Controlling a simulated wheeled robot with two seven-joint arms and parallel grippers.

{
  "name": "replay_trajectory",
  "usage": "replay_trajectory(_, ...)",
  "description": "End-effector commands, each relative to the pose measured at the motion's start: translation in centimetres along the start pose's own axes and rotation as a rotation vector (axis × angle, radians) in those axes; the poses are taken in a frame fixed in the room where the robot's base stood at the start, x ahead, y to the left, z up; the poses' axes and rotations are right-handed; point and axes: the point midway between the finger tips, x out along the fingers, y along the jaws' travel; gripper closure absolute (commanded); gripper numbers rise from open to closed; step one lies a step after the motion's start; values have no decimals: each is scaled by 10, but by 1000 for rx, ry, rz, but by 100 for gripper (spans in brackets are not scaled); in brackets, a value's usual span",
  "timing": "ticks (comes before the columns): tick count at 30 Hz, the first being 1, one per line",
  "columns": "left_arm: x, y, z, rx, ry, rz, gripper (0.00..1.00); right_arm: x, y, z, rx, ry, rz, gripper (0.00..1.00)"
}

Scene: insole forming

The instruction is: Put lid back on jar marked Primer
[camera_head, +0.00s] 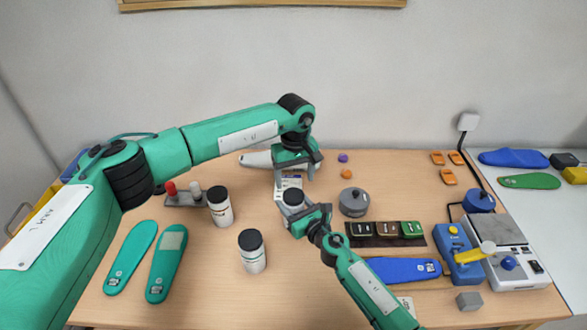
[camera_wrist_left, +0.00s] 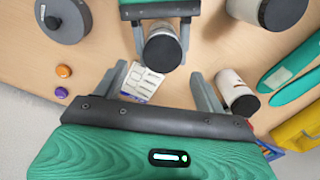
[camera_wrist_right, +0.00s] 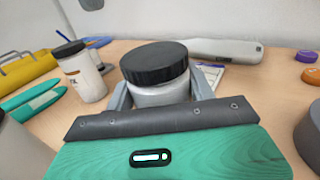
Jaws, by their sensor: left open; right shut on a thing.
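A white jar with a black lid (camera_wrist_right: 155,62) is held in my right gripper (camera_head: 302,208). No writing on this jar can be read. The jar also shows from above in the left wrist view (camera_wrist_left: 162,48). My left gripper (camera_head: 295,178) is open and empty, just behind the held jar, with its fingers apart over the table in the left wrist view (camera_wrist_left: 160,75). Two other white jars with black lids, one farther back (camera_head: 220,210) and one nearer (camera_head: 252,255), stand upright to the left.
A printed card (camera_wrist_left: 142,83) lies below my left gripper. A grey round pot (camera_head: 353,203) stands right of the held jar, with orange (camera_head: 347,173) and purple (camera_head: 342,158) pieces behind it. Teal insoles (camera_head: 166,262) lie left. A blue press (camera_head: 462,258) and scale (camera_head: 515,265) stand right.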

Motion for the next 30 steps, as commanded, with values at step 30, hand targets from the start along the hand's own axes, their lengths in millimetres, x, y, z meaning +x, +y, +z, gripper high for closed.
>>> replay_trajectory(30,-12,-1,1,-1670,-1,0,28,0,0,-1,0,1,0,100)
